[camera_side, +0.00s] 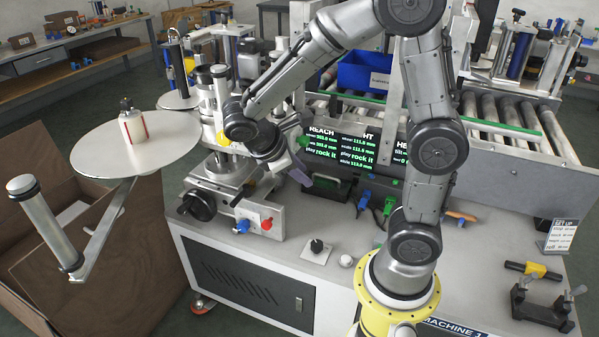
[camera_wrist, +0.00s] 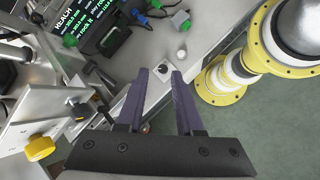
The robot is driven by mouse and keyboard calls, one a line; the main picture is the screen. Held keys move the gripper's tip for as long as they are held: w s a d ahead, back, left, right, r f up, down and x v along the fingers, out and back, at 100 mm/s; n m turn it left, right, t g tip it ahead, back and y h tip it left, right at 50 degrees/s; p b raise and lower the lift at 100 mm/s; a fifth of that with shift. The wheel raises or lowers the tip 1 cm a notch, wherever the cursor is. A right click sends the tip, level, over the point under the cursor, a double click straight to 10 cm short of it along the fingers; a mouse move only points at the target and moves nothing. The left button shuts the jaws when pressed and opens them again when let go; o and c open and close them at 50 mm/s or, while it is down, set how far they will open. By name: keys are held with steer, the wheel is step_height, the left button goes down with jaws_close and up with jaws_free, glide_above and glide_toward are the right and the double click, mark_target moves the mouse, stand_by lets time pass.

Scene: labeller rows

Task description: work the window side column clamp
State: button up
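My gripper (camera_wrist: 160,76) shows two purple fingers apart in the wrist view, with nothing between them. In the side view my gripper (camera_side: 300,176) hangs just right of the labeller's column assembly, and its fingers partly show. A yellow knob (camera_side: 222,138) sits on that assembly; a yellow knob (camera_wrist: 40,148) also shows at the left of the wrist view, beside a metal plate and apart from my fingers. A black lever (camera_wrist: 92,72) stands left of my fingers. I cannot tell which of these is the window side column clamp.
Green-text displays (camera_side: 352,150) stand behind my gripper. A black handwheel (camera_side: 197,205) and a red knob (camera_side: 267,224) sit at the column's base. A roller conveyor (camera_side: 510,115) runs behind.

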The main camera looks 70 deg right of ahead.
steer(key=w+a+f+t, duration=0.1)
steer(key=w, duration=0.1)
steer(key=w+a+f+n+t+y, duration=0.1)
steer(key=w+a+f+n+t, duration=0.1)
steer(key=w, duration=0.1)
steer(key=shift+w+f+y, duration=0.3)
steer(key=shift+f+y, duration=0.05)
steer(key=shift+y, duration=0.05)
jaws_close()
steer(key=w+a+f+n+t+y, duration=0.1)
steer(key=w+f+t+y, duration=0.4)
steer(key=w+t, duration=0.15)
steer(key=s+d+r+m+t+h, duration=0.2)
steer(key=s+d+m+t+h, duration=0.4)
steer(key=s+d, duration=0.6)
steer(key=w+d+f+g+y, duration=0.1)
steer(key=w+d+f+y, duration=0.1)
steer(key=w+d+f, duration=0.4)
steer(key=shift+w+d+f+m, duration=0.4)
steer(key=shift+w+f, duration=0.75)
steer(key=shift+w, duration=0.9)
